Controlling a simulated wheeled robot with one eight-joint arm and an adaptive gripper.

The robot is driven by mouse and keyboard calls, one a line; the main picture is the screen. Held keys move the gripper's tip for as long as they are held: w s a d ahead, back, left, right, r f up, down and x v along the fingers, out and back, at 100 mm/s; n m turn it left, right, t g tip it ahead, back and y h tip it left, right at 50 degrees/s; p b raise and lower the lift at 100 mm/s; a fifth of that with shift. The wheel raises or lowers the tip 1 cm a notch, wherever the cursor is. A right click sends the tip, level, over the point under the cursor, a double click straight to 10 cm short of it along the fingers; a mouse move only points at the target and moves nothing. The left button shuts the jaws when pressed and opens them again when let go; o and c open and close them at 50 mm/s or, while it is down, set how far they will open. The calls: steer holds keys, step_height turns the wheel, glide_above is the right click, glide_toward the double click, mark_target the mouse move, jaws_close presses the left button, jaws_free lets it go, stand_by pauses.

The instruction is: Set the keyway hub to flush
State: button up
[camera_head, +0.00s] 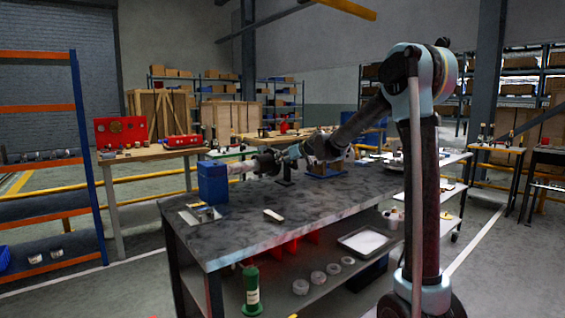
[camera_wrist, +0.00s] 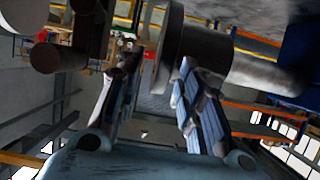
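A dark round hub (camera_wrist: 200,55) with a wider flange sits on a grey shaft (camera_wrist: 265,72) in the wrist view. In the head view the hub (camera_head: 265,163) is small and dark, at the end of the pale shaft (camera_head: 240,167) by a blue block (camera_head: 212,182). My gripper (camera_wrist: 157,75) has its two fingers spread apart, with a gap between them. Its fingertips are close to the hub's flange; whether they touch it I cannot tell. In the head view my gripper (camera_head: 291,154) is just right of the hub, and its fingers are hard to make out.
The dark workbench (camera_head: 300,212) carries a small pale block (camera_head: 273,215) and a flat plate with small parts (camera_head: 200,214) near its front left. A blue stand (camera_head: 325,168) is behind my gripper. A tray (camera_head: 365,242) and green bottle (camera_head: 251,290) are on the lower shelf.

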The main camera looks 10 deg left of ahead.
steer(key=v, duration=1)
steer(key=shift+w+f, duration=0.15)
steer(key=s+d+f+m+g+h, duration=0.2)
steer(key=s+d+f, duration=0.7)
steer(key=s, duration=0.6)
steer(key=s+d+f+m+g+h, duration=0.2)
steer(key=s+d+f+m+h, duration=0.2)
steer(key=s+d+f, duration=0.5)
steer(key=s+d+f+m+g+h, duration=0.2)
steer(key=s+d+f, duration=0.8)
steer(key=s+d, duration=0.5)
steer(key=s+m+h, duration=0.1)
steer(key=s+h, duration=0.1)
steer(key=s, duration=0.4)
steer(key=shift+s+d+g, duration=0.2)
steer(key=shift+g, duration=0.2)
steer(key=shift+w+f, duration=0.15)
steer(key=shift+w, duration=0.3)
